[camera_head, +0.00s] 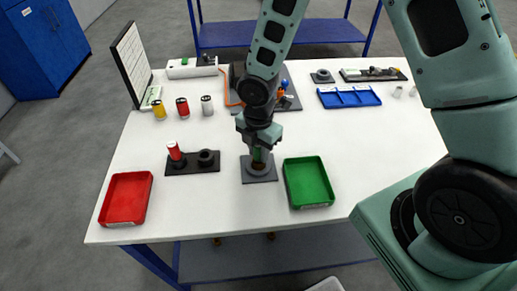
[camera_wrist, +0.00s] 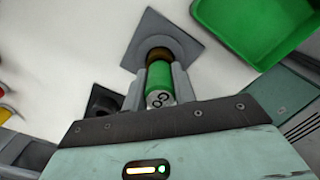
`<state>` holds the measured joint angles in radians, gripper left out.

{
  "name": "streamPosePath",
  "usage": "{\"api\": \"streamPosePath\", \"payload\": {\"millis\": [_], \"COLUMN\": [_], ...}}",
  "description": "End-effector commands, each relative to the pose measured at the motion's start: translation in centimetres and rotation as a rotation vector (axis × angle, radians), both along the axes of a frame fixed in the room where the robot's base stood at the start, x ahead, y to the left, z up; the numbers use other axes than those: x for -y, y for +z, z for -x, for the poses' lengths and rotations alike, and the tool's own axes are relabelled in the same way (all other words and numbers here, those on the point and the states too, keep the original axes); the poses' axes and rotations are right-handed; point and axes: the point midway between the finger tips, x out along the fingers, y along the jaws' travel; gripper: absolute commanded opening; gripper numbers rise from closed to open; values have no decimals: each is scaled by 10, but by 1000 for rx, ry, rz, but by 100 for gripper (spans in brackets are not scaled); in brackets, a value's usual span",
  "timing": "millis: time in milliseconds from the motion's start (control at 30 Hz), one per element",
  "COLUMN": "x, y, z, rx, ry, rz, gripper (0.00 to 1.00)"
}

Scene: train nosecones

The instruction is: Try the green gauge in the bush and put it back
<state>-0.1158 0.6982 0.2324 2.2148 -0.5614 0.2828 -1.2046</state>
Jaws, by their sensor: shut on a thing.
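My gripper (camera_head: 258,142) is shut on the green gauge (camera_head: 257,155), a green cylinder held upright over the bush. In the wrist view the green gauge (camera_wrist: 160,80) shows its grey end marked "GO" between my two fingers (camera_wrist: 160,88). The bush (camera_head: 259,168) is a brownish ring on a dark square plate on the table; it also shows in the wrist view (camera_wrist: 159,54). The gauge's far end meets the bush opening in the wrist view. How deep it sits in the bush I cannot tell.
A dark two-socket holder (camera_head: 193,168) stands left of the bush, with a red gauge (camera_head: 174,151) in one socket. A red tray (camera_head: 126,198) is at far left, and a green tray (camera_head: 308,182) is close on the right. Small cylinders (camera_head: 182,107) stand behind.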

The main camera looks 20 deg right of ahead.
Motion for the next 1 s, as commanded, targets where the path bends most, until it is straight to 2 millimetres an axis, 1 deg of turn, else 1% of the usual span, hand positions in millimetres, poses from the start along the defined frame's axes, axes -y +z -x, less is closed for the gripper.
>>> {"api": "streamPosePath", "payload": {"millis": [1000], "x": [0], "y": [-9], "z": [0], "rx": [0], "ry": [-1], "rz": [0], "gripper": [3]}}
